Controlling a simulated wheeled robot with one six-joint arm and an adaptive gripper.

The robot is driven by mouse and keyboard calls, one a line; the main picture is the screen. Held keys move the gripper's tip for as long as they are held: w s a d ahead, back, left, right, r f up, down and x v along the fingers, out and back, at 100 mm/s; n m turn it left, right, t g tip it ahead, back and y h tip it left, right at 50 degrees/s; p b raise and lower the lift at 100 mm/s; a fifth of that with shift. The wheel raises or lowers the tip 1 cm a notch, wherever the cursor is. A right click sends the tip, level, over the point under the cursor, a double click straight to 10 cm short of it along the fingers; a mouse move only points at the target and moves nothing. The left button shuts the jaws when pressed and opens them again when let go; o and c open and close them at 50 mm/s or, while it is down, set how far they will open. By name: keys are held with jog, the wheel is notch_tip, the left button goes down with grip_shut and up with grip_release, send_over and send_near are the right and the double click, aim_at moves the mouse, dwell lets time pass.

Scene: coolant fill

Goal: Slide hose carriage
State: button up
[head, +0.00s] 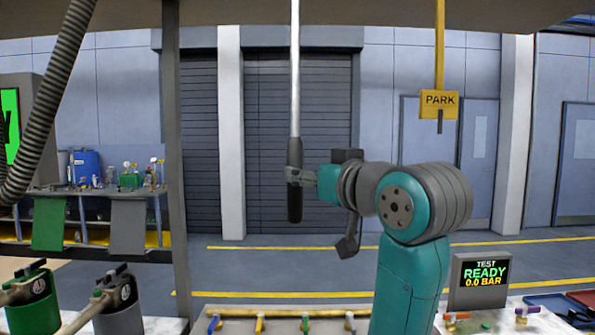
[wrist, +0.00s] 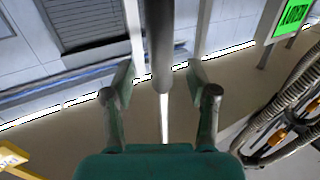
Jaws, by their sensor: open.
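A pale metal rod (head: 295,70) hangs down from above the picture and ends in a black handle (head: 295,205). I take it to be the pull handle of the hose carriage; the carriage itself is out of view. My gripper (head: 297,175) is level with the upper part of the handle, reaching it from the right. In the wrist view the handle (wrist: 160,45) stands between the two fingers of my gripper (wrist: 162,90). The fingers are open, with a gap visible on each side of the handle. A yellow PARK sign (head: 439,105) hangs to the right.
A ribbed grey hose (head: 52,100) hangs at the left and loops at the right of the wrist view (wrist: 290,115). A grey post (head: 176,160) stands left of the handle. A test display (head: 479,278) reads READY, 0.0 BAR. Coloured-handled valves (head: 258,323) line the front.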

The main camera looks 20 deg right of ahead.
jog(key=shift+w+a, duration=0.15)
jog(key=shift+w, duration=0.75)
jog(key=shift+w+a, duration=0.2)
jog(key=shift+w, duration=0.75)
jog(key=shift+w+a, duration=0.15)
jog(key=shift+w, duration=0.75)
grip_shut()
